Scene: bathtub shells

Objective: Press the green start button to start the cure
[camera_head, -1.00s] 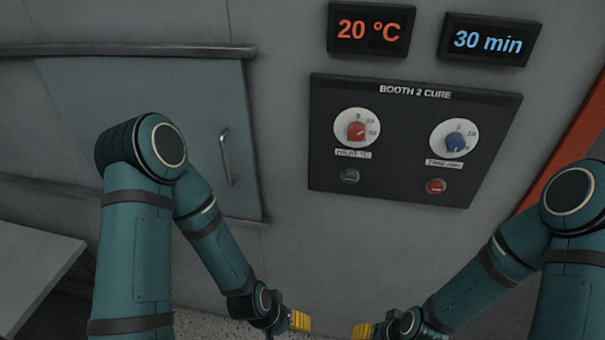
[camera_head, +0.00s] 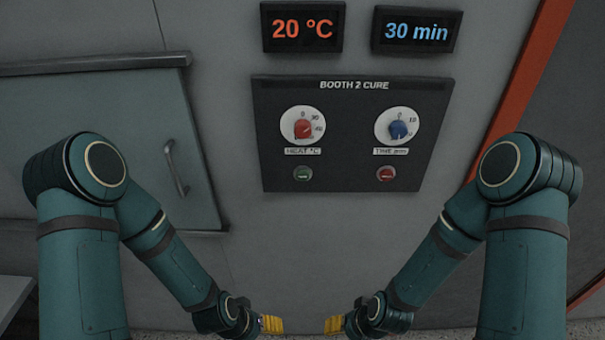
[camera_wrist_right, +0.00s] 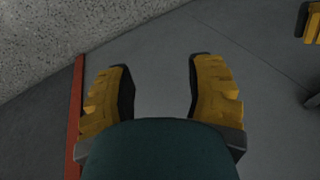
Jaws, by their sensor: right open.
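The green start button (camera_head: 303,173) is on the lower left of the black BOOTH 2 CURE panel (camera_head: 345,180), under the red heat knob (camera_head: 303,126). It looks dim green. My right gripper (camera_head: 332,325) is low in front of the wall, well below the panel and apart from it. In the right wrist view its yellow fingers (camera_wrist_right: 158,95) are spread with nothing between them. My left gripper (camera_head: 272,324) is at about the same height, to its left. Only its yellow finger end shows in the head view, too small to tell its opening.
A red button (camera_head: 387,173) sits right of the green one, under the blue time knob (camera_head: 398,130). Displays above read 20 °C (camera_head: 303,28) and 30 min (camera_head: 417,31). A closed door (camera_head: 100,130) with a handle is at left, an orange-red frame (camera_head: 520,85) at right.

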